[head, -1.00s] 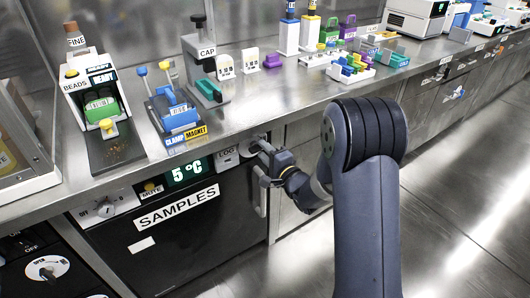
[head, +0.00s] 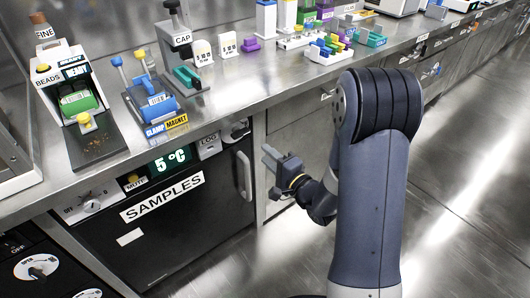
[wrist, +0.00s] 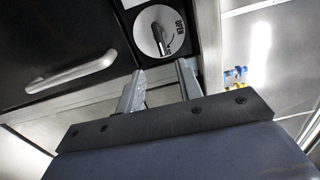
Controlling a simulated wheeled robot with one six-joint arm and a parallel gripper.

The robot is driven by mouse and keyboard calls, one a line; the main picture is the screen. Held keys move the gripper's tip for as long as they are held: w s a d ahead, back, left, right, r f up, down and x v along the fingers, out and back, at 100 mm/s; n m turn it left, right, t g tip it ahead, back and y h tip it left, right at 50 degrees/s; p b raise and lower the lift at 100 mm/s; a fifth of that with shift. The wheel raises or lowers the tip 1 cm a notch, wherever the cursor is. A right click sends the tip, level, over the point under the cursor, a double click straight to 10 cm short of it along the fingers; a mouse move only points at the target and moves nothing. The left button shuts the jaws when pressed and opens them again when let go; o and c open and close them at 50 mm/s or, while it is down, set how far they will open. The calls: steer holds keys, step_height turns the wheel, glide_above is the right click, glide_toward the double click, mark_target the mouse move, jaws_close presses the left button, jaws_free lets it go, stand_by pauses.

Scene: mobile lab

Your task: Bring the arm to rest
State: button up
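My arm (head: 375,190) reaches forward and bends down in front of the counter. My gripper (head: 268,160) is in front of the cabinet fronts, just right of the SAMPLES door's handle (head: 243,175), and looks apart from it. In the wrist view my gripper (wrist: 160,84) shows its two fingers spread with nothing between them. Beyond the fingertips is a round dial marked OPEN (wrist: 158,32). The handle also shows in the wrist view (wrist: 70,74), left of the fingers. The black SAMPLES door (head: 165,225) looks shut, with a 5 °C display (head: 170,161) above it.
The steel counter (head: 235,95) edge runs above and behind my gripper. On it stand the bead unit (head: 75,95), the clamp magnet stand (head: 150,100), a cap press (head: 182,50) and coloured racks (head: 330,45). The floor (head: 450,220) to the right is clear.

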mark_target(244, 134)
steer(key=b+x, duration=0.1)
steer(key=x, duration=1)
steer(key=shift+s, duration=0.1)
stand_by(0.4)
